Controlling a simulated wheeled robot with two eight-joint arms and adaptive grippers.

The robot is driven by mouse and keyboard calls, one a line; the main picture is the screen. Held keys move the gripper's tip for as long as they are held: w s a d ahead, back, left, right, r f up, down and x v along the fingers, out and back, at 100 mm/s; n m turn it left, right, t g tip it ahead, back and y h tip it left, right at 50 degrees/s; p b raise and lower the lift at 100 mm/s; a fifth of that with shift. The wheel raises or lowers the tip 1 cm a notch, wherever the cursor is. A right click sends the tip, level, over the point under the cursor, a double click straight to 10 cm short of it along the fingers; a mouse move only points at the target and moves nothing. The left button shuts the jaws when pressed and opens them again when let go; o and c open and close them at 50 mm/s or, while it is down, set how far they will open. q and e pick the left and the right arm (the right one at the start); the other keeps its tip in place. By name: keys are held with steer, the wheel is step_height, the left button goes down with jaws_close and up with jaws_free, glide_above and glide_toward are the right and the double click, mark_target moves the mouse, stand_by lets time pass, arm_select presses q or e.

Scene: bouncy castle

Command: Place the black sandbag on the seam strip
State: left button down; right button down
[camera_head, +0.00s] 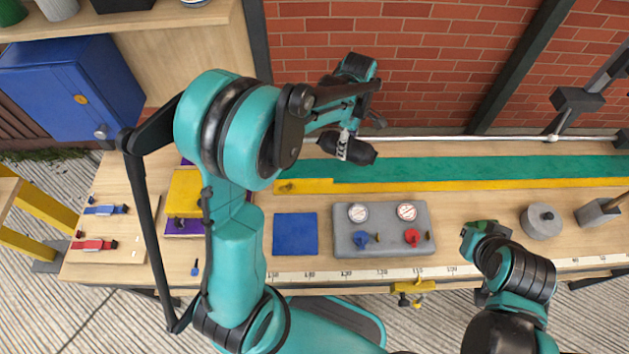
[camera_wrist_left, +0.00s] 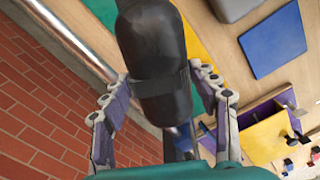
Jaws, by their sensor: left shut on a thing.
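The black sandbag (camera_head: 362,153) is a dark rounded roll with a white-marked band. My left gripper (camera_head: 345,134) is shut on it near the back of the bench, over the left part of the green strip. In the left wrist view the sandbag (camera_wrist_left: 155,50) sits between the two fingers, and a gap below it cannot be judged. The seam strip seems to be the long green strip (camera_head: 470,169) with a yellow band (camera_head: 450,185) along its front; my left arm hides its left end. My right gripper (camera_head: 474,231) is low over the bench's right half, its fingers unclear.
A grey panel (camera_head: 385,247) with gauges and valves and a blue square (camera_head: 295,234) lie in front of the strip. A grey round weight (camera_head: 541,221) stands at right. A metal pipe (camera_head: 430,138) and brick wall (camera_head: 420,60) are behind. Clamps lie at left.

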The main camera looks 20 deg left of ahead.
arm_select(q)
steer(key=n, duration=0.1)
steer(key=w+n, duration=0.1)
steer(key=n, duration=0.2)
steer(key=shift+w+d+r, duration=0.2)
steer(key=shift+w+d, duration=0.1)
steer(key=shift+n, duration=0.5)
steer(key=shift+a+f, duration=0.15)
steer(key=s+a+f+b, duration=0.1)
steer(key=s+a+f, duration=0.1)
steer(key=s, duration=0.1)
steer(key=s+a+f+b, duration=0.1)
steer(key=s+a+f, duration=0.1)
steer(key=a, duration=0.1)
steer(key=s+a+f+b, duration=0.1)
steer(key=s+a+f, duration=0.1)
steer(key=s, duration=0.1)
steer(key=shift+s+a+f, duration=0.15)
steer(key=shift+s+f, duration=0.15)
steer(key=shift+f, duration=0.1)
steer(key=shift+f+b, duration=0.95)
steer(key=shift+f, duration=1)
steer(key=shift+f, duration=0.2)
steer(key=shift+c, duration=2.3)
jaws_free()
